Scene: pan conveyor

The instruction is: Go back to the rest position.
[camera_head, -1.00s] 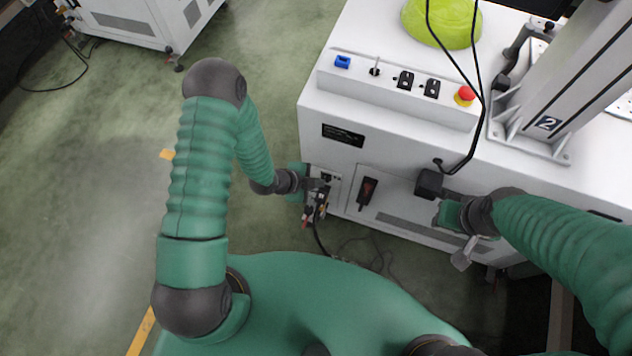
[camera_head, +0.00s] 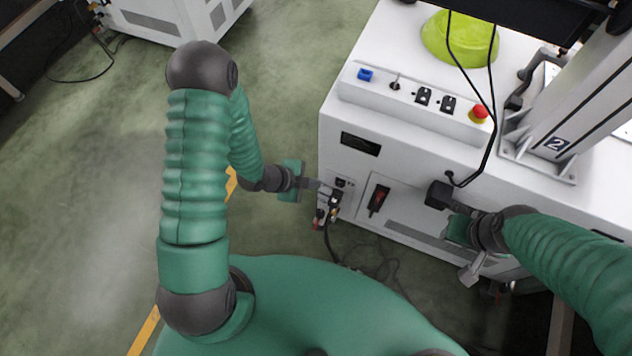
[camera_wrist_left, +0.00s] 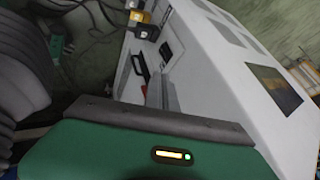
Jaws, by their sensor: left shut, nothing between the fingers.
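My left arm reaches down from the left in the head view. My left gripper (camera_head: 322,186) is shut and empty, with its tips close to the sockets and plugs (camera_head: 335,197) at the lower left corner of the white machine (camera_head: 410,180). I cannot tell whether the tips touch anything there. In the left wrist view, the gripper's green housing fills the bottom and the white machine (camera_wrist_left: 215,85) lies beyond it. My right gripper (camera_head: 468,262) is low in front of the machine, beside a black block with a cable (camera_head: 438,195); its fingers are partly hidden and their opening is unclear.
The machine top carries a control strip with a red stop button (camera_head: 479,113), a lime-green dome (camera_head: 460,38) and a grey post (camera_head: 590,110). A red-handled black switch (camera_head: 378,200) is on the front. Loose cables hang below. Floor to the left is open.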

